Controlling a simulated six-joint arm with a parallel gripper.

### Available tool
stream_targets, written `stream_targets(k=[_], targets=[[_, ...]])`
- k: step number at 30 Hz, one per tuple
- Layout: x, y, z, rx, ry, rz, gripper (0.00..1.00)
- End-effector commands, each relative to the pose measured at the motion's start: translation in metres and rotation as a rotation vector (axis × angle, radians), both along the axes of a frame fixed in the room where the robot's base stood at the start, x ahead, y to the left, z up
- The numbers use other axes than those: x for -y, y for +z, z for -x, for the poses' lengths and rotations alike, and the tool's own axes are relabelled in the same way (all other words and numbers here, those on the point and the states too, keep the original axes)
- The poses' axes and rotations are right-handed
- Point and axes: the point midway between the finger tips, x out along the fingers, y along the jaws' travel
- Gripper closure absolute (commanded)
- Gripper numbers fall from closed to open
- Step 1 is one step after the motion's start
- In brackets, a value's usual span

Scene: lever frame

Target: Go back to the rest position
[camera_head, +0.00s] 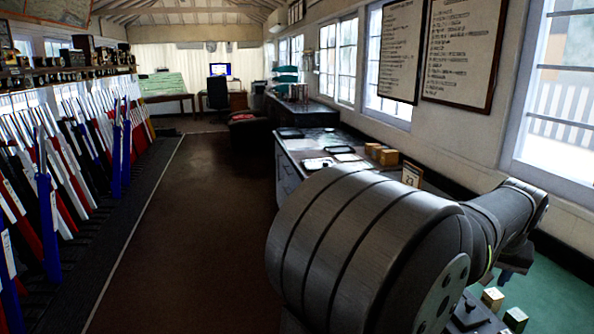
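My arm's large grey joint fills the lower middle of the view, and its links reach right towards the window wall. A dark part below the far end of the arm may be my gripper (515,263). Its fingers cannot be made out, so I cannot tell whether it is open or shut or holds anything.
The green surface (560,290) is bare at the lower right. A long counter (300,147) with trays, small wooden boxes (383,154) and a number card (412,174) runs along the window wall. Rows of coloured levers (70,170) stand left. The brown floor (200,220) between is clear.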

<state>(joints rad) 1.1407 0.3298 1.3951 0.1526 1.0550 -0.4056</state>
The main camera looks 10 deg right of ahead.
Motion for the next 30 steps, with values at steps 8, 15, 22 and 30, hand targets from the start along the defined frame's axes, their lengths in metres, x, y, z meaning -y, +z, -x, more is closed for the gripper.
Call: stream_targets(k=[8,15,22,30], targets=[[0.015,-0.053,-0.016,-0.001,0.001,-0.002,0.55],[0.028,-0.098,-0.029,0.000,0.002,-0.002,0.55],[0.036,-0.124,-0.055,0.002,0.007,0.004,0.55],[0.021,-0.069,-0.034,0.003,0.000,0.007,0.55]])
